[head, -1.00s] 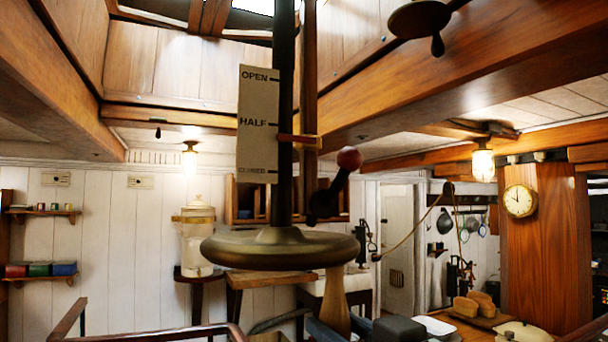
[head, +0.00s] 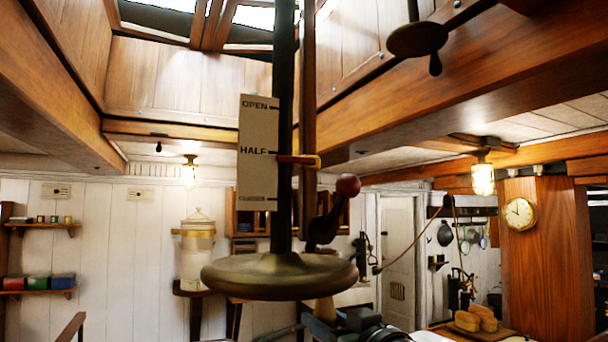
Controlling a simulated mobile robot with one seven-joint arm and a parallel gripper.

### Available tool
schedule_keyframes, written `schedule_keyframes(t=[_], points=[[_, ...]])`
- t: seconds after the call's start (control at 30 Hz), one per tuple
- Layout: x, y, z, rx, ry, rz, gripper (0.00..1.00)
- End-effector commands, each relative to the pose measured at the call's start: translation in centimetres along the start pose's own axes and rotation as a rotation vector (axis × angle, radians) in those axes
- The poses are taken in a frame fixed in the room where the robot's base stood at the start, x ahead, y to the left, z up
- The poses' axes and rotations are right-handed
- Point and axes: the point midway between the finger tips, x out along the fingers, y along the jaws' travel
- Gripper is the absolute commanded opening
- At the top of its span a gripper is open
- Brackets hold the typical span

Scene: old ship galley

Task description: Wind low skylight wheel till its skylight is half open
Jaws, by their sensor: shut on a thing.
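The low skylight wheel (head: 235,278) is a flat brass disc on a dark upright shaft (head: 284,110), in the middle of the head view. A pale wooden handle (head: 325,309) hangs below its rim at the near right. My gripper (head: 328,326) is shut on this handle; its fingers are partly out of frame. A white scale plate (head: 258,175) behind the shaft reads OPEN, HALF and CLOSED. A brass and red pointer (head: 305,160) stands just below the HALF mark. Skylight panes (head: 253,17) show at the top edge, mostly cut off.
A dark crank with a red knob (head: 347,186) stands just behind the wheel. A second, higher wheel (head: 418,39) hangs at the upper right. Bread loaves (head: 470,320) lie on a board at the lower right. A clock (head: 520,213) hangs on a wooden post.

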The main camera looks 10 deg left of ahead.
Motion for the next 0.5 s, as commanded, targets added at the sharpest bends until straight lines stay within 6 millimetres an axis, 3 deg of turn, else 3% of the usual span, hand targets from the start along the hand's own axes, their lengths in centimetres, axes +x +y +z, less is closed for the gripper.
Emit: schedule_keyframes(t=[0.2, 0.5], points=[[2.7, -0.9, -0.7, -0.001, 0.014, 0.014, 0.00], [3.0, -1.5, -0.7, -0.003, 0.017, 0.008, 0.00]])
